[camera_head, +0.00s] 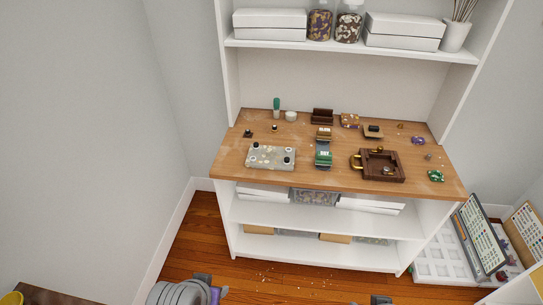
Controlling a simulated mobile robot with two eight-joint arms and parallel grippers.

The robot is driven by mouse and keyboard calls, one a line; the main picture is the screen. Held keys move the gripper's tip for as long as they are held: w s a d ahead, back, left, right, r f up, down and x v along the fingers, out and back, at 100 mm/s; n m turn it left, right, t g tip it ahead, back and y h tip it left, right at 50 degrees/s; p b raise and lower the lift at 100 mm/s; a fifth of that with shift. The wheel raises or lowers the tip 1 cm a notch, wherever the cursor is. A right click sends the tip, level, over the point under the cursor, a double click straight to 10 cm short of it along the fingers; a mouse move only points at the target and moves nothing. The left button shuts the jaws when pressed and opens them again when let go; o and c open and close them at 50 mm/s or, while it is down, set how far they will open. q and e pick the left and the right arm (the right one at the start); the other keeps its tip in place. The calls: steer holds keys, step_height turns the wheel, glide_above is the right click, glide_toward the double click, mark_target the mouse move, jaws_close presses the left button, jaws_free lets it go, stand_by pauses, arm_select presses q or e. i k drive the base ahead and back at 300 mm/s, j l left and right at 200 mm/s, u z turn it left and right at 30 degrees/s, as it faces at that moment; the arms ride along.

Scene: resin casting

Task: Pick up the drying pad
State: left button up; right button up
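No drying pad can be picked out for certain at this size. Several small items stand on the wooden worktop (310,181) of the white shelf unit. Near its middle is a dark strip with a green-and-white piece (323,158) on it, which I cannot identify further. My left gripper (208,283) shows only partly at the bottom edge, beside my grey arm, with a bit of purple by it. My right gripper (381,300) barely shows at the bottom edge. Both are well in front of and apart from the worktop. Their fingers are mostly cut off.
A pale speckled tray (256,162) lies on the worktop's left, and a dark brown tray (397,172) with a brass handle on its right. A green-topped bottle (277,107) stands behind. White trays and boards (440,262) are on the floor at right. The wooden floor (290,282) in front is mostly clear.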

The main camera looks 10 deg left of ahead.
mark_target(325, 158)
steer(key=i+l+u, duration=0.7)
steer(key=l, duration=0.25)
steer(key=i+l+u, duration=0.45)
steer(key=l, duration=0.35)
